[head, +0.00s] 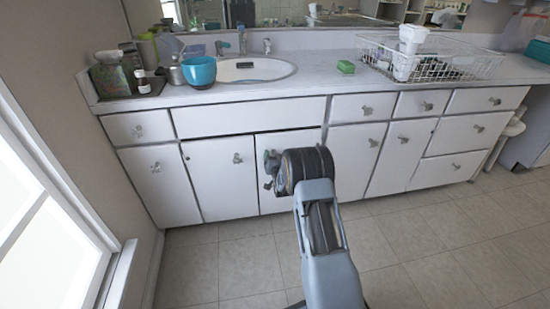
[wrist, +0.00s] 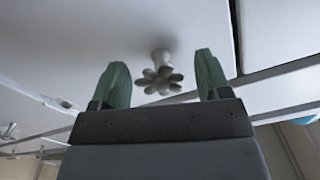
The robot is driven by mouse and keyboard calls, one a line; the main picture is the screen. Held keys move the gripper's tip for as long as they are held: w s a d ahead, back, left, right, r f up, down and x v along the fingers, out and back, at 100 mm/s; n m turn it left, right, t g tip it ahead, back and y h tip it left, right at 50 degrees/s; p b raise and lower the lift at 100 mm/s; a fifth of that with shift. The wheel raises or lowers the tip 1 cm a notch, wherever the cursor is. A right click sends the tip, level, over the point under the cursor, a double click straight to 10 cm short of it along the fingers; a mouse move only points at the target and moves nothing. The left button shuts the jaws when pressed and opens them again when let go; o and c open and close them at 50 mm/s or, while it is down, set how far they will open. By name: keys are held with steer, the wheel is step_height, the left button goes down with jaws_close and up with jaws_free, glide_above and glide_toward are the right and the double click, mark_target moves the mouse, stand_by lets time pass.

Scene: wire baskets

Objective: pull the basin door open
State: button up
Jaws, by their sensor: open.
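Below the basin (head: 255,70) are two white cabinet doors, the left one (head: 218,185) and the right one (head: 300,140); both look shut. The left door has a flower-shaped knob (head: 237,158). My gripper (head: 268,168) is in front of the right door, and my arm hides much of that door and its knob. In the wrist view, a pale flower-shaped knob (wrist: 160,78) on a white door panel (wrist: 75,45) appears between the two green fingers of my open gripper (wrist: 163,80). Neither finger visibly touches it. I cannot tell how deep it sits between them.
More doors and drawers line both sides. A window (head: 45,230) stands at the left. The tiled floor (head: 430,240) is clear at the right.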

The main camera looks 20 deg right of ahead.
steer(key=shift+c, duration=0.4)
steer(key=c, duration=1.2)
steer(key=shift+s, duration=0.1)
